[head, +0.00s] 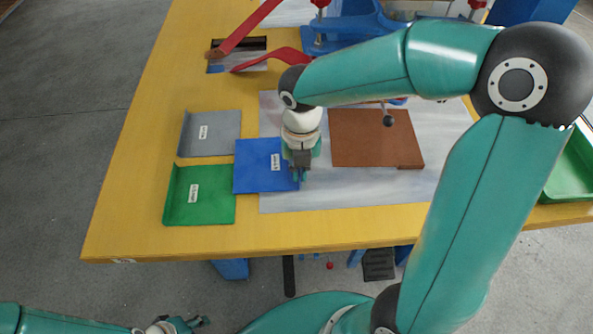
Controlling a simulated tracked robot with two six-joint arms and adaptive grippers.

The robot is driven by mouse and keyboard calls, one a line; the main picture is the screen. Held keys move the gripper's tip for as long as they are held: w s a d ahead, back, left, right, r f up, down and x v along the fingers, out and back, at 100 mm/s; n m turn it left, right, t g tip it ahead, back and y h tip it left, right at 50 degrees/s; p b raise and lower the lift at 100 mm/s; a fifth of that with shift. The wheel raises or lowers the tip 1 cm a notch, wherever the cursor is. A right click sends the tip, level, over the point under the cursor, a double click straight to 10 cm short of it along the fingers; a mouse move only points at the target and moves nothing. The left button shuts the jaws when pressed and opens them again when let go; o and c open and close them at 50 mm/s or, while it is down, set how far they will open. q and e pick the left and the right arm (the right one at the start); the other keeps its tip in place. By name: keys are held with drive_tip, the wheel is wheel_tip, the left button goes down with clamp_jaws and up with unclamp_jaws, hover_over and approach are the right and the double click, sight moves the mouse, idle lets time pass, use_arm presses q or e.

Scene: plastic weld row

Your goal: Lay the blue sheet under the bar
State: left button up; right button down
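The blue sheet (256,168) is flat, with a small white label, and lies across the left edge of the pale grey work surface. Its left side meets or overlaps the edges of the grey and green pieces. My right gripper (299,175) points down at the sheet's right edge, its fingers close together on that edge; whether the sheet is raised is hard to tell. My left gripper (190,323) is low at the bottom left, away from the table, small and partly cut off. A blue frame (345,30) stands at the back; I cannot tell which part is the bar.
A grey piece (208,135) and a green piece (200,198) with raised left edges lie left. A brown sheet (375,138) lies right of my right gripper. Red levers (245,30) rise at the back. A green bin (570,168) stands far right. The front table strip is clear.

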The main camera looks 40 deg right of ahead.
drive_tip(key=shift+f, duration=0.45)
drive_tip(key=c, duration=1.3)
unclamp_jaws()
drive_tip(key=shift+r, duration=0.1)
drive_tip(key=shift+r, duration=0.7)
wheel_tip(320, 180, up, 11)
drive_tip(key=p, duration=0.2)
drive_tip(key=shift+r+p, duration=0.2)
drive_tip(key=shift+p, duration=0.1)
